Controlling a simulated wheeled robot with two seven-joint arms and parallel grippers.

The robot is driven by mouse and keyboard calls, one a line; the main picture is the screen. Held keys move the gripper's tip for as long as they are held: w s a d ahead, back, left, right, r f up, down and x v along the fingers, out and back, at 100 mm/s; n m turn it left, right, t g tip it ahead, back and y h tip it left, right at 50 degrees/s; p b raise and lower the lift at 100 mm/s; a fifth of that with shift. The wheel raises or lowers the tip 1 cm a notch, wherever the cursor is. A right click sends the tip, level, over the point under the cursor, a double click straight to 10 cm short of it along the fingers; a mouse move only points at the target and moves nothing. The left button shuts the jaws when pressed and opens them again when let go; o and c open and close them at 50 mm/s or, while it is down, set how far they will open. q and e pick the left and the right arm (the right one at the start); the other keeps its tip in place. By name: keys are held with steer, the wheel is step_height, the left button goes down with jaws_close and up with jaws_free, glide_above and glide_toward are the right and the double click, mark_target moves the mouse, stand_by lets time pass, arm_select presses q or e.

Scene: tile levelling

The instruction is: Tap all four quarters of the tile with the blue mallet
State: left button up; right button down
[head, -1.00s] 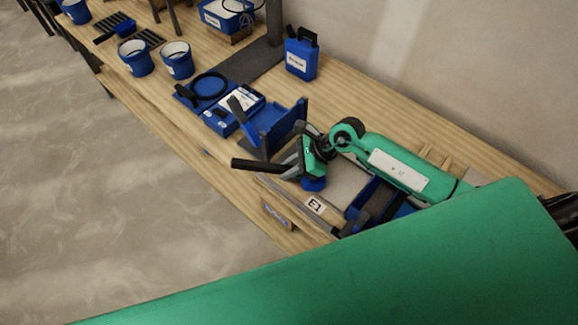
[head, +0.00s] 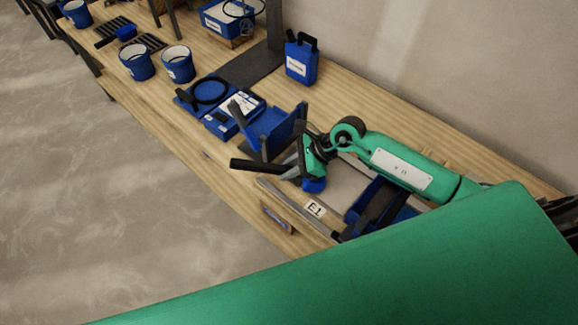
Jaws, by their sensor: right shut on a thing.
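My right gripper (head: 303,160) is shut on the blue mallet, whose dark handle (head: 252,165) sticks out to the left. The mallet's blue head (head: 314,185) points down below the gripper, over the near left part of a pale grey tile (head: 347,178). I cannot tell whether the head touches the tile. My left gripper is not in view.
A label E1 (head: 315,208) marks the front edge by the tile. A blue bin (head: 369,195) lies right of the tile, and a blue stand (head: 275,131) left of it. Blue buckets (head: 178,64) and a blue canister (head: 301,60) stand farther along the wooden bench (head: 370,108).

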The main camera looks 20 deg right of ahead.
step_height(320, 180, down, 2)
steer(key=shift+f+b, duration=0.25)
steer(key=shift+b, duration=0.3)
step_height(320, 180, up, 5)
steer(key=p, duration=0.3)
steer(key=shift+r+p, duration=0.2)
steer(key=shift+p, duration=0.1)
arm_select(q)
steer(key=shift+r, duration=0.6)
